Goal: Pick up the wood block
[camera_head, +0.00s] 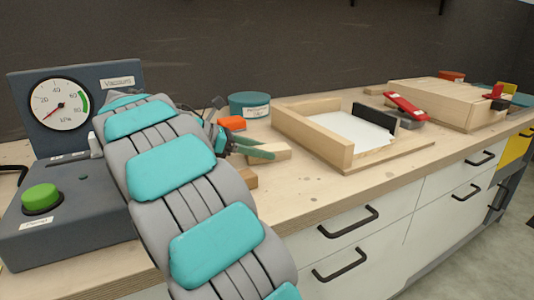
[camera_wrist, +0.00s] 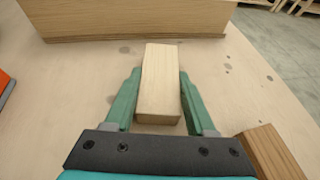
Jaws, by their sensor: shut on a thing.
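In the wrist view, a pale wood block (camera_wrist: 160,85) lies lengthwise between the green fingers of my gripper (camera_wrist: 159,100). Both fingers are along its sides and shut on it. In the head view, the wood block (camera_head: 270,152) shows at the end of my gripper (camera_head: 258,150), above or on the workbench. I cannot tell whether it touches the bench top. My arm hides part of the bench to the left of it.
A darker wood block (camera_wrist: 272,152) lies close at the right in the wrist view. A wooden frame form (camera_head: 345,153) stands right of my gripper. A teal tub (camera_head: 249,105) and an orange object (camera_head: 232,123) are behind. A vacuum gauge unit (camera_head: 60,130) stands left.

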